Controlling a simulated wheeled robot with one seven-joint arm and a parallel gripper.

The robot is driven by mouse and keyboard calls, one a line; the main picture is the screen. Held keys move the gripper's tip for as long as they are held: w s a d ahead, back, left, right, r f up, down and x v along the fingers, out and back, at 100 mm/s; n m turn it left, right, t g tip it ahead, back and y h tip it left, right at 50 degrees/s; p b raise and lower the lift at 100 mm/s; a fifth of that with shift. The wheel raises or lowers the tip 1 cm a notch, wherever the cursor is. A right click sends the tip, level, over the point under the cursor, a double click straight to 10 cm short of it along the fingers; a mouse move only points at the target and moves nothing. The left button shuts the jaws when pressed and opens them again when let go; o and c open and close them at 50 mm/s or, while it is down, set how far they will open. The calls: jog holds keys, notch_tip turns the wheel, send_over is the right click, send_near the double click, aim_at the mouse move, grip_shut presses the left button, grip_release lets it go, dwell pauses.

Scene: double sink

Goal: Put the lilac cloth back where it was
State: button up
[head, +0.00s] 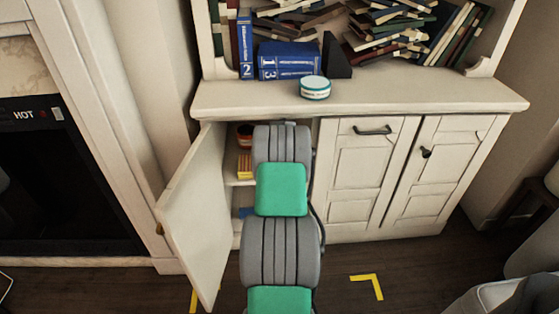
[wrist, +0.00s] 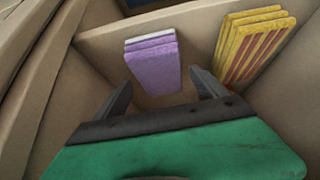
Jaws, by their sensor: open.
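The lilac cloth (wrist: 152,64) shows in the wrist view as a folded stack with pale edges at its top, lying against a light wall inside the cabinet. My gripper (wrist: 161,78) is open, with its two dark fingers reaching towards the cloth, one on each side of its near end. Nothing is clearly held, and I cannot tell whether the fingers touch the cloth. In the head view my arm reaches into the open left part of the cabinet and hides the gripper and the cloth.
A yellow and red striped stack (wrist: 252,47) stands just right of the cloth. The open cabinet door (head: 192,215) is left of my arm; closed doors (head: 365,170) are to the right. A round tin (head: 315,88) and blue books (head: 288,60) stand on the cabinet top.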

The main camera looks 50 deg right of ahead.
jog(key=p+v, duration=0.2)
jog(key=v, duration=0.9)
jog(key=shift+p, duration=0.3)
jog(key=shift+s, duration=0.1)
